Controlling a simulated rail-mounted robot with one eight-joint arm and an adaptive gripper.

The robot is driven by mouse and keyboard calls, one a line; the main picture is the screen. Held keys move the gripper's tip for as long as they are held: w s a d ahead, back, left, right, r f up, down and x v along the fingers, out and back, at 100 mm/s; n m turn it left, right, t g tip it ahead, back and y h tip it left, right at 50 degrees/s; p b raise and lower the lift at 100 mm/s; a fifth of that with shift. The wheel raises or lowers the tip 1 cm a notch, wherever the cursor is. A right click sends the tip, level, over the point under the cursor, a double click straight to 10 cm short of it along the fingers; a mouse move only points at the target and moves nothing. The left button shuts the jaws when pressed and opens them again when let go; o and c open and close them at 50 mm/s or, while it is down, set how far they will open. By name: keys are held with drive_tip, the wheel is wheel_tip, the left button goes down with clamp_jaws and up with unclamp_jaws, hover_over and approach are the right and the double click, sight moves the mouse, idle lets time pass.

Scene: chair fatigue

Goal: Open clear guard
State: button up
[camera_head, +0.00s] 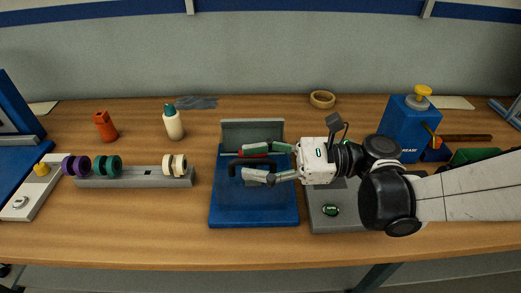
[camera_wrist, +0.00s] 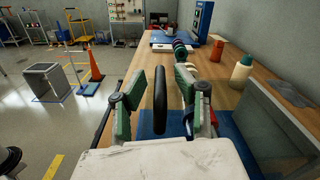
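A blue fixture base (camera_head: 252,207) sits mid-table with an upright grey panel (camera_head: 238,130) at its back. A black arched handle (camera_head: 234,165) stands above the base; it also shows in the wrist view (camera_wrist: 160,100). The clear guard's own outline is hard to make out, so I cannot tell its exact position. My gripper (camera_head: 247,163) reaches in from the right. It is open, with its green-padded fingers on either side of the handle. The wrist view shows gaps between the handle and both fingers.
A grey plate (camera_head: 322,220) lies right of the base, under my arm. A grey rail (camera_head: 140,181) with coloured rings is at left. A white bottle (camera_head: 174,124), an orange bottle (camera_head: 105,127) and a tan ring (camera_head: 322,99) stand behind. A blue box (camera_head: 399,130) stands right.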

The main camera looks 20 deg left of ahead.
drive_tip(key=shift+s+a, duration=0.15)
drive_tip(key=shift+a, duration=0.05)
clamp_jaws()
idle(0.4)
